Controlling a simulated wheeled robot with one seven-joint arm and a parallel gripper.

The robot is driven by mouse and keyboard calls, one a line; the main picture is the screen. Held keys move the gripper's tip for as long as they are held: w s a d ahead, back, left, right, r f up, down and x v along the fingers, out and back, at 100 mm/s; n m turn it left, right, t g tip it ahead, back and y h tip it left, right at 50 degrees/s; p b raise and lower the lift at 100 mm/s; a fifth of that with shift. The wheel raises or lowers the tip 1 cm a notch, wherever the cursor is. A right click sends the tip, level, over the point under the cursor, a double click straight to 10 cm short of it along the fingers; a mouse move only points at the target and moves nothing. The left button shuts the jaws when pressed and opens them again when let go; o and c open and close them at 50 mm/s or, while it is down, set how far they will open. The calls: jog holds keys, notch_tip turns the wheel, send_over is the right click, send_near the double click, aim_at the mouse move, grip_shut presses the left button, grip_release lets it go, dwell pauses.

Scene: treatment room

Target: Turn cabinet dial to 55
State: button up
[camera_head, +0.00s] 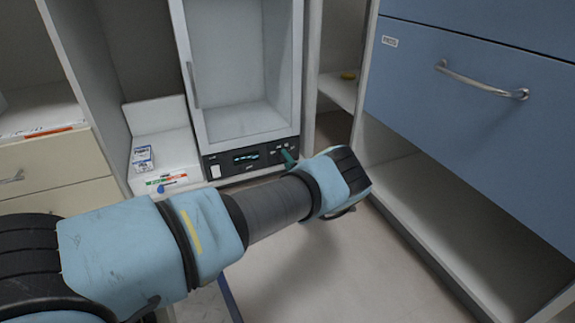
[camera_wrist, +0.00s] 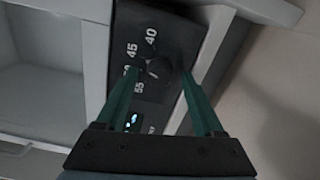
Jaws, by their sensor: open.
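The cabinet's black control panel (camera_head: 225,162) sits below its glass-fronted compartment. In the wrist view, the dark dial (camera_wrist: 154,70) is on this panel (camera_wrist: 165,22), with white numbers 40, 45 and 55 around it; the number between 45 and 55 is partly covered by a finger. A small pale mark shows on the dial, but its exact setting is unclear. My gripper (camera_wrist: 162,66) is open, its two green fingers on either side of the dial. I cannot tell whether they touch it. In the head view, a green finger (camera_head: 288,158) reaches the panel's right part and the dial is hidden.
A lit display (camera_head: 245,157) and a white switch (camera_head: 215,171) are on the panel. A blue drawer cabinet (camera_head: 470,120) with a metal handle stands close at right. Pale floor lies below my arm.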

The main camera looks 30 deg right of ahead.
grip_shut()
dwell(0.6)
